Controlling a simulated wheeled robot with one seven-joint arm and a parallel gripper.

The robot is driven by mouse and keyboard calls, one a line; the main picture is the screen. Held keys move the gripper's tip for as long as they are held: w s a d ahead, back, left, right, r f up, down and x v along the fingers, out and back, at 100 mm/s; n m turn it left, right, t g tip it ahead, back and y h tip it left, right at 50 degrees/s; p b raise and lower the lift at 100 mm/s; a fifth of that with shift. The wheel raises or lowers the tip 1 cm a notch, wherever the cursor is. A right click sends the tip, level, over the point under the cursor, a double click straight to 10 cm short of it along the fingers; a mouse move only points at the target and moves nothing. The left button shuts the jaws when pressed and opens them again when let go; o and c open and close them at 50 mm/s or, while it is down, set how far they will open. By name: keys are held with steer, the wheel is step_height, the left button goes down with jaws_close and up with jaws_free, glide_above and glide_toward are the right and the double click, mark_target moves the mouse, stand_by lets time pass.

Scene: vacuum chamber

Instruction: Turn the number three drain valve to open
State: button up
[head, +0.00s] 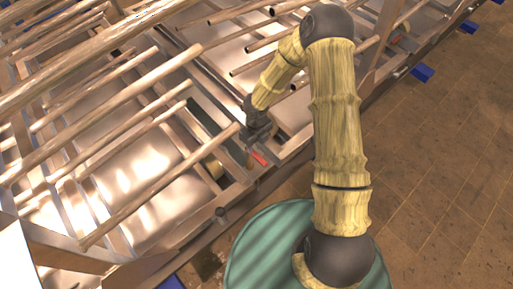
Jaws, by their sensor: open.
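A small red handle (260,159), which looks like a valve lever, shows near the centre of the head view. It sits by the metal frame just below my gripper (256,148). My gripper points down at it, with the dark wrist above. The jaws are open and the fingers are small and partly hidden. I cannot tell whether they touch the handle. The valve body under the handle is hidden, and no number can be read on it.
Several long metal pipes (150,190) run slantwise across the left, over shiny panels. A metal frame beam (200,238) edges the rig, with blue blocks (423,73) along it. A green ribbed drum-like shape (255,245) is at the bottom. Brown tiled floor (450,150) is clear on the right.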

step_height(320, 180, up, 11)
steer(key=p, duration=0.1)
steer(key=shift+r, duration=0.2)
steer(key=shift+a, duration=0.1)
stand_by(0.4)
